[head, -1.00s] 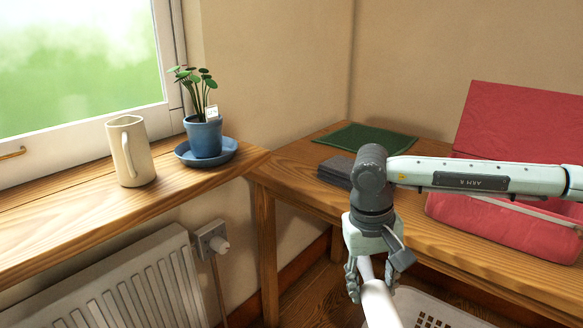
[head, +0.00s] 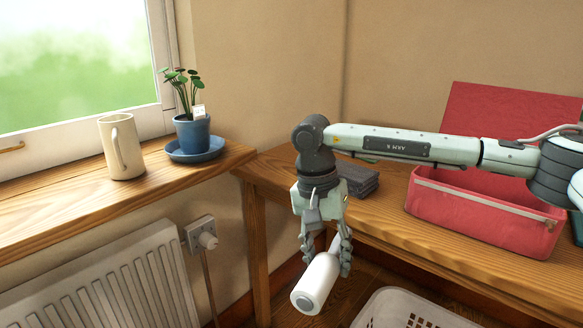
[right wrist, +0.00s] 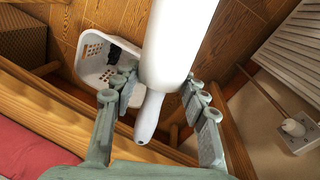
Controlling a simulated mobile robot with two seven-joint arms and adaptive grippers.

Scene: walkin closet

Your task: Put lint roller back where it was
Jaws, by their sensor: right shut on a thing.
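The lint roller (head: 317,284) is a thick white cylinder with a thin white handle. My right gripper (head: 326,258) is shut on its handle and holds it in the air, in front of the wooden desk's left end and above floor level. The roller tilts down toward the lower left in the head view. In the right wrist view, the roller (right wrist: 180,40) reaches up past the top edge, and its handle (right wrist: 148,117) lies between the fingers of my right gripper (right wrist: 160,95). My left gripper is not in view.
A white basket (head: 400,308) stands low at the right. The desk (head: 440,250) holds an open red box (head: 480,213) and a dark folded stack (head: 357,179). The windowsill (head: 65,205) holds a cream jug (head: 123,148) and a potted plant (head: 192,130). A radiator (head: 105,285) is below.

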